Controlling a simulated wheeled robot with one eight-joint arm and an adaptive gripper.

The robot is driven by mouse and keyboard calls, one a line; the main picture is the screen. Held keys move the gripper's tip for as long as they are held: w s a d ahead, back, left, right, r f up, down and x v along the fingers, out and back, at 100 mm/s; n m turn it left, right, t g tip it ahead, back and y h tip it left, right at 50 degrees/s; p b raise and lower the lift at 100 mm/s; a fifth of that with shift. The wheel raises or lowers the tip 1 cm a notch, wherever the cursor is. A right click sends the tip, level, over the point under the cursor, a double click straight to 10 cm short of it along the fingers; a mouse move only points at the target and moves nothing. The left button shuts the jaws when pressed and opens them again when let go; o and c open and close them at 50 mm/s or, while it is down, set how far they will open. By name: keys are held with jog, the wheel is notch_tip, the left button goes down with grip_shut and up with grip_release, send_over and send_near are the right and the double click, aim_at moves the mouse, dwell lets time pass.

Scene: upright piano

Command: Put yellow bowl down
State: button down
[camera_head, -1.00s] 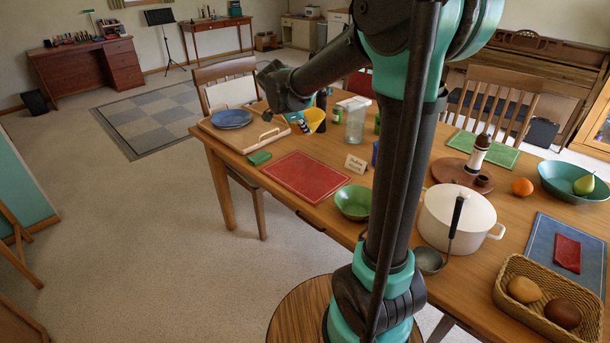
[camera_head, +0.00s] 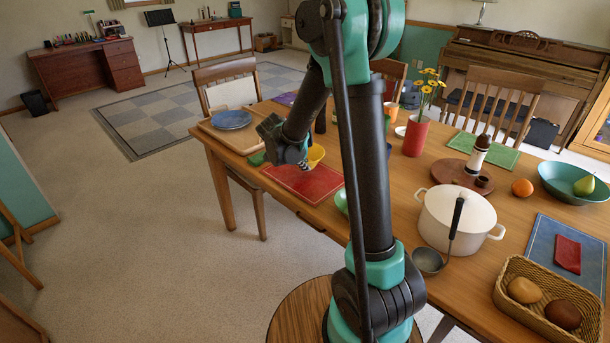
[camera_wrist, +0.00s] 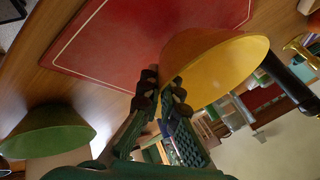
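The yellow bowl (camera_head: 316,155) is held by its rim in my gripper (camera_head: 298,157). In the wrist view, the yellow bowl (camera_wrist: 215,65) has both fingers of the gripper (camera_wrist: 164,100) closed on its edge. The bowl is over the red placemat (camera_head: 303,181), which is also in the wrist view (camera_wrist: 125,45). I cannot tell whether the bowl touches the mat. A green bowl (camera_wrist: 45,132) stands on the table near the mat. In the head view, my arm hides most of it.
A tray with a blue plate (camera_head: 231,119) lies left of the mat. A white pot (camera_head: 455,220) with a ladle (camera_head: 430,262) stands right of my arm. A red vase with yellow flowers (camera_head: 416,134) stands further back. The red mat's surface is otherwise bare.

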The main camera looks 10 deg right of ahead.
jog(key=shift+f, duration=2.05)
jog(key=c, duration=1.7)
grip_release()
jog(key=v, duration=1.2)
jog(key=s+d+f+n+y, duration=0.1)
jog(key=s+d+f+n, duration=0.1)
jog(key=s+n, duration=0.5)
jog(key=s+d+f+n+y, duration=0.2)
jog(key=s+d+n, duration=0.2)
jog(key=s+n, duration=0.3)
jog(key=s+d+f+n+y, duration=0.2)
jog(key=s+n, duration=0.4)
jog(key=s, duration=0.3)
jog(key=shift+s+d+f+n+g, duration=0.2)
jog(key=shift+d+f+n+g, duration=0.1)
jog(key=shift+d+f+n, duration=0.15)
